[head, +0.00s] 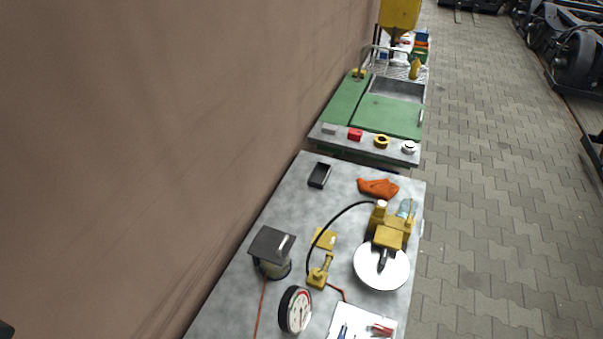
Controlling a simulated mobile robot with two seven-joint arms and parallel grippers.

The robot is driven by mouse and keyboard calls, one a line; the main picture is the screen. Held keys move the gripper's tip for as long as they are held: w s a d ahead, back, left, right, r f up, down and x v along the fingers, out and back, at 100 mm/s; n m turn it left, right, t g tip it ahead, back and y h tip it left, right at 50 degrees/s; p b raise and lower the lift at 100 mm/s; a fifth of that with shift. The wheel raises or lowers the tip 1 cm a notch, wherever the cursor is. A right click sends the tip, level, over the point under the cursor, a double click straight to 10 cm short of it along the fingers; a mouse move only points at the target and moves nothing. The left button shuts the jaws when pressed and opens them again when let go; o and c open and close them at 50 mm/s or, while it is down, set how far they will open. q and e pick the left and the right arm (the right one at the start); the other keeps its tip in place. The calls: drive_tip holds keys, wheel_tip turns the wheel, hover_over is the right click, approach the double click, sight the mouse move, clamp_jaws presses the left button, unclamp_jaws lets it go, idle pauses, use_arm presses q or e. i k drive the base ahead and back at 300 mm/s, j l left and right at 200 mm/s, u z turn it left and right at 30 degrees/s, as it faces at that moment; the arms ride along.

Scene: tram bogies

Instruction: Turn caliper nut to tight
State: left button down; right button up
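A yellow brake caliper (390,233) stands at the right side of the grey bench, over a round pale disc (370,270). A dark part (383,259) sticks out from the caliper over the disc. The caliper nut is too small to make out, so I cannot tell how it is set. A black hose arches from the caliper to a small yellow hand-pump-like device (320,273). Neither of my grippers can be made out; only a small dark piece shows in the bottom left corner.
The grey bench (285,205) also bears a dark-lidded container (271,250), a round gauge (296,310), a white tray (350,318) with tools, an orange cloth (378,187) and a black box (320,175). A green-topped sink unit (385,115) stands beyond. A brown wall borders the left; paved floor lies right.

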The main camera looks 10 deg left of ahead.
sight(318, 273)
drive_tip(key=i+l+u, duration=0.35)
drive_tip(key=i, duration=0.15)
drive_tip(key=i+l+u, duration=0.35)
drive_tip(key=i+l, duration=0.1)
drive_tip(key=i, duration=0.05)
